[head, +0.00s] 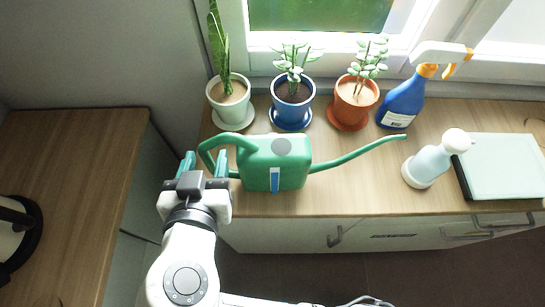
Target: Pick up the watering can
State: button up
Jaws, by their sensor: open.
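The green watering can (273,162) stands upright on the wooden counter (335,190). Its long spout points right and its curved handle arches out to the left. A grey disc and a blue-and-white strip show on its body. My gripper (203,164) is at the left end of the can, at the counter's front edge. Its two teal fingers are apart, with the handle close to them. I cannot tell whether the handle lies between the fingers or behind them. The lower part of the handle is partly hidden by the gripper.
Three potted plants, in white (231,107), blue (292,102) and terracotta (355,101) pots, stand behind the can. A blue spray bottle (403,101), a white pump bottle (427,164) and a pale green book-like object (505,166) are to the right. Another wooden surface (75,170) is at left.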

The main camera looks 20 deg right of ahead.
jog(key=shift+x, duration=0.9)
grip_shut()
jog(key=shift+r, duration=0.1)
